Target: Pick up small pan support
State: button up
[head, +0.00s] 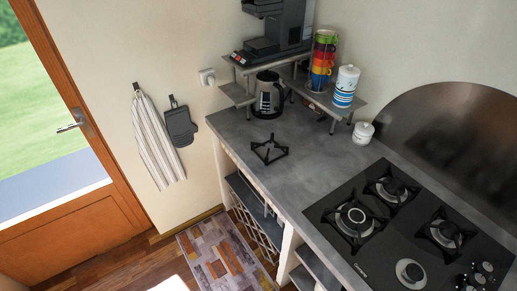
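A small black pan support (269,150) lies flat on the bare grey counter (300,180), in front of the kettle and away from the hob. The front burner of the hob (411,274) has no support over it. Other black pan supports sit on the remaining burners, such as the one at the left (353,217). My gripper is not in the head view.
A kettle (268,95) stands behind the loose support, beside a raised shelf (315,95) with stacked colourful cups (323,58) and a striped canister (345,86). A small white jar (363,132) stands near the wall. The counter between the support and hob is clear.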

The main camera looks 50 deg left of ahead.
aim_at(266, 160)
jog(key=j+u, duration=0.1)
jog(key=u, duration=1.8)
jog(key=i+j, duration=0.2)
jog(key=j, duration=0.15)
jog(key=i+j, duration=0.25)
jog(key=i+j+z, duration=0.1)
jog(key=j, duration=0.35)
jog(key=i+j, duration=0.35)
jog(key=i+j+z, duration=0.1)
jog(key=z, duration=1.15)
jog(key=k+j, duration=0.05)
